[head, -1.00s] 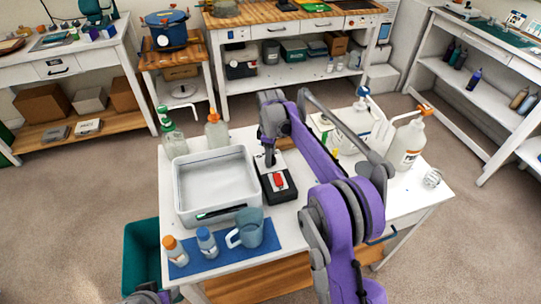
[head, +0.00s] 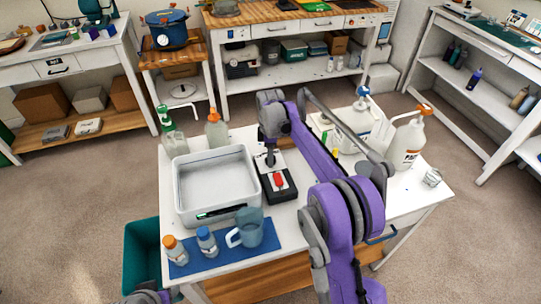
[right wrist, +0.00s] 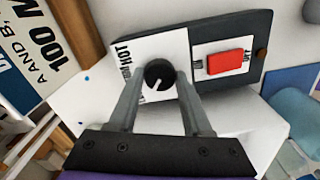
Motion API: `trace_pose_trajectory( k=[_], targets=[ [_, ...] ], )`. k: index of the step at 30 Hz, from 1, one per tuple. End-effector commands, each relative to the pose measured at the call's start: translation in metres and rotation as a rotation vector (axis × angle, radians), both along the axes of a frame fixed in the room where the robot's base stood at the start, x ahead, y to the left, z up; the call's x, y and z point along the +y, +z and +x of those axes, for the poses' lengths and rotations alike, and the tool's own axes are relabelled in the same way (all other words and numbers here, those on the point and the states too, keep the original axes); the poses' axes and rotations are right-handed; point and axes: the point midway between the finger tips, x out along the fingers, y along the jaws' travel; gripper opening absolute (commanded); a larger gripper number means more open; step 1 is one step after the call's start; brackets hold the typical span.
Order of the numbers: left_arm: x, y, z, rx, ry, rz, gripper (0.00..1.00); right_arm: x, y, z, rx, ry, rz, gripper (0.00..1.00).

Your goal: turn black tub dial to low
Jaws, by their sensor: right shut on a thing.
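The black dial (right wrist: 159,74) is a round knob with a white pointer line, on a white label plate where the word HOT reads. The pointer slants toward the lower left in the right wrist view. The dial sits on a black control box (right wrist: 262,32), which also shows in the head view (head: 286,194) beside the white tub (head: 187,206). My right gripper (right wrist: 157,78) is shut on the dial, one finger on each side. In the head view the right gripper (head: 269,160) reaches down over the box and hides the dial.
A red switch (right wrist: 225,62) is beside the dial on the box. A blue mat (head: 216,262) with a jug (head: 250,229) and two small bottles lies in front. Bottles stand behind the tub, and pump bottles (head: 407,147) stand at the table's right.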

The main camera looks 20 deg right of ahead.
Motion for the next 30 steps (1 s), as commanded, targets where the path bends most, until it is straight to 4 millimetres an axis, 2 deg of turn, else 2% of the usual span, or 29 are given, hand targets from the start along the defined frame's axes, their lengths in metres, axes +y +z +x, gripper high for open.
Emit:
trace_pose_trajectory(
  k=[1, 6, 17, 20, 30],
  targets=[
    [0.000, 0.000, 0.000, 0.000, 0.000, 0.000, 0.50, 0.000, 0.000, 0.000, 0.000, 0.000, 0.000, 0.51],
    [0.000, 0.000, 0.000, 0.000, 0.000, 0.000, 0.50, 0.000, 0.000, 0.000, 0.000, -0.001, 0.000, 0.79],
    [0.000, 0.000, 0.000, 0.000, 0.000, 0.000, 0.50, 0.000, 0.005, 0.000, 0.000, -0.001, 0.000, 0.79],
    [0.000, 0.001, 0.000, -0.001, 0.000, 0.000, 0.50, 0.000, 0.019, 0.000, 0.000, -0.001, 0.000, 0.79],
    [0.000, 0.008, 0.002, -0.004, 0.000, 0.000, 0.50, 0.000, 0.086, 0.000, -0.001, -0.001, 0.000, 0.79]
  ],
)
